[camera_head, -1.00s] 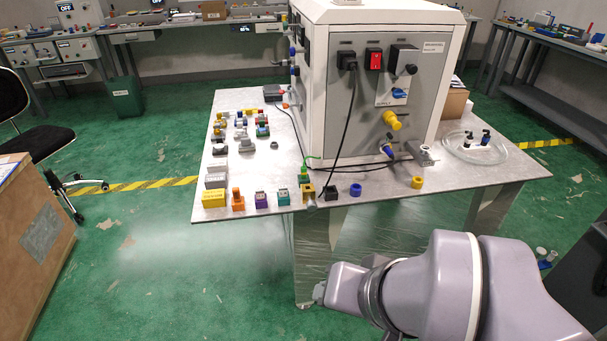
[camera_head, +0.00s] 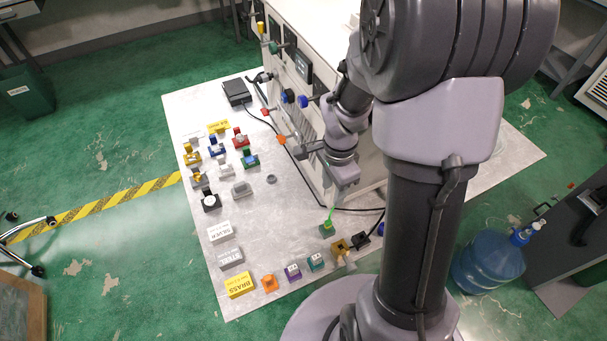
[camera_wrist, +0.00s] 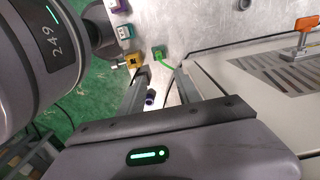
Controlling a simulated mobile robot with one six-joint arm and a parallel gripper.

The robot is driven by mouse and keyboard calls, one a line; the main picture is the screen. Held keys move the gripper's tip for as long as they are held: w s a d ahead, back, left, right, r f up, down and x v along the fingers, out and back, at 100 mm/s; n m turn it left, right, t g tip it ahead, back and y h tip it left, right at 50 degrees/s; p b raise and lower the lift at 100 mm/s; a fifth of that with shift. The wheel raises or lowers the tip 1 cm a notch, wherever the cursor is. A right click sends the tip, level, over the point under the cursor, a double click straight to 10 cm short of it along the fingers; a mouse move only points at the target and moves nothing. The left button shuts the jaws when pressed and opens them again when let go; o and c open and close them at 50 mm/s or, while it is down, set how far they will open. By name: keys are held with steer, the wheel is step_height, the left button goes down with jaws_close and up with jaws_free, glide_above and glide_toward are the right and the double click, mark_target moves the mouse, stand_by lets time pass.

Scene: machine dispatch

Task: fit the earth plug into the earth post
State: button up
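A small green block-shaped plug with a bright green lead, which looks like the earth plug (camera_head: 327,228), sits on the grey table near its front edge. It also shows in the wrist view (camera_wrist: 158,52), beyond my fingertips. My gripper (camera_wrist: 161,82) points down towards the table with its two fingers apart and nothing between them. In the head view my gripper (camera_head: 328,188) is above and behind the plug, beside the machine. A green fitting (camera_head: 274,47) juts from the machine's panel; I cannot tell whether it is the earth post.
A yellow-brown block (camera_head: 340,247), a teal block (camera_head: 315,263), a purple block (camera_head: 293,272) and an orange block (camera_head: 269,283) line the front edge. Black cable runs near the plug. The table's middle is mostly clear.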

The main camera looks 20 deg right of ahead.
steer(key=b, duration=0.4)
glide_above(328, 222)
steer(key=f, duration=1.1)
steer(key=shift+s+d+f, duration=0.15)
steer(key=shift+s+d, duration=0.05)
steer(key=f, duration=0.2)
steer(key=f+b, duration=0.1)
steer(key=f, duration=0.2)
steer(key=shift+w+a+f+b, duration=0.15)
steer(key=shift+w+f+b, duration=0.05)
steer(key=shift+f+b, duration=0.15)
steer(key=shift+r, duration=0.1)
jaws_close()
